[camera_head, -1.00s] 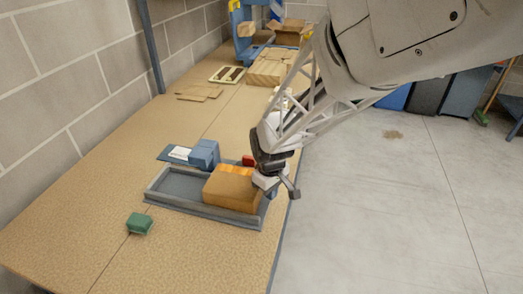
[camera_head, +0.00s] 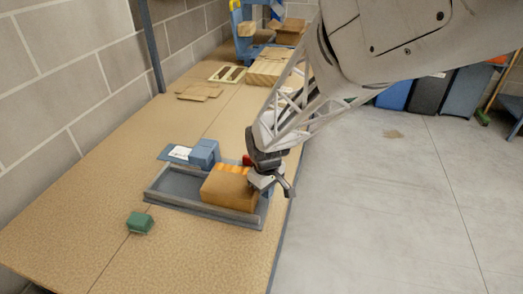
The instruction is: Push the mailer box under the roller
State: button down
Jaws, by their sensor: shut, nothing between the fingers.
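The brown mailer box (camera_head: 229,190) lies in the right part of a shallow grey tray (camera_head: 178,205) on the bench. An orange, segmented strip (camera_head: 233,169) runs along the box's far top edge; it may be the roller, but I cannot tell whether it is above the box or on it. My gripper (camera_head: 265,184) is shut and empty, low at the box's right side, by the tray's right end. It looks close against the box; contact is not clear. My gripper hides part of the box's right side and the tray's right end.
A blue block (camera_head: 204,153) and a blue plate with a white label (camera_head: 178,152) stand behind the tray. A small red part (camera_head: 247,160) shows beside my wrist. A green block (camera_head: 140,222) lies front left. The tray's left part is empty.

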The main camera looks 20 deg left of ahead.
aim_at(245, 181)
jog(key=shift+a, duration=0.25)
jog(key=shift+a, duration=0.25)
jog(key=shift+a, duration=0.3)
jog(key=shift+a, duration=0.3)
jog(key=shift+a, duration=0.75)
dwell(1.1)
jog(key=shift+a, duration=0.4)
jog(key=shift+a, duration=0.25)
dwell(0.3)
jog(key=shift+a, duration=0.35)
jog(key=shift+a, duration=0.35)
dwell(0.3)
